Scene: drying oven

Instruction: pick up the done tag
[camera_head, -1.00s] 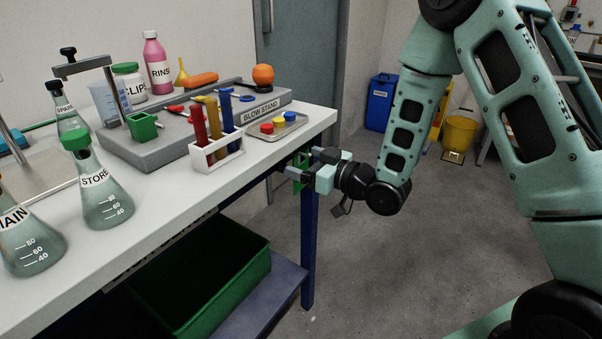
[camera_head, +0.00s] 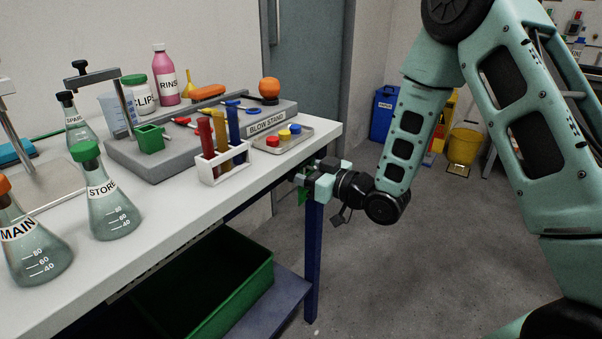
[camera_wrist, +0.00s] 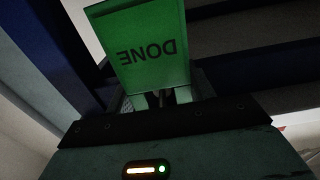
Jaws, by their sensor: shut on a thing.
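The done tag (camera_wrist: 145,45) is a green card with the word DONE, upside down in the wrist view. My gripper (camera_wrist: 155,98) is shut on the tag's near edge. In the head view my gripper (camera_head: 308,178) is beside the right end of the bench, just below the level of its top. Only a small green part of the tag (camera_head: 302,196) shows there, and the rest is hidden by the gripper and bench.
The white bench top (camera_head: 165,212) ends close to my gripper, with a blue leg (camera_head: 312,255) below it. A test tube rack (camera_head: 222,168) and a tray of coloured caps (camera_head: 303,139) stand near that end. Open floor (camera_head: 430,270) lies to the right.

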